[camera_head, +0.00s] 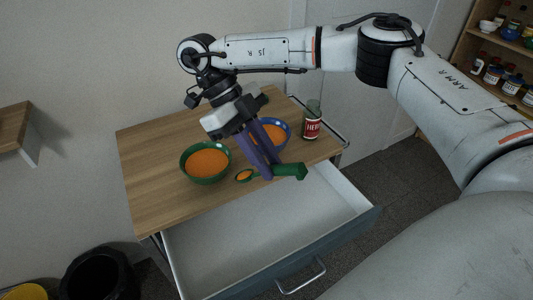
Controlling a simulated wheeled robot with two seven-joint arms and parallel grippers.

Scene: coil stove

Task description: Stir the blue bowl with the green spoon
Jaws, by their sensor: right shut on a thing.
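The blue bowl (284,127) stands on the wooden tabletop with orange contents; my right gripper partly covers it. The green spoon (290,170) has orange in its scoop (244,175) and lies across near the table's front edge, over the open drawer side. My right gripper (268,173) reaches down from above, its purple fingers shut on the green spoon's handle, in front of the blue bowl. The spoon is outside the bowl. My left gripper is not in view.
A green bowl (207,178) with orange contents stands left of the spoon on the wooden table (150,160). A jar with a red label (312,124) stands to the right. The drawer (270,230) below is open and empty. A black bin (100,275) is at lower left.

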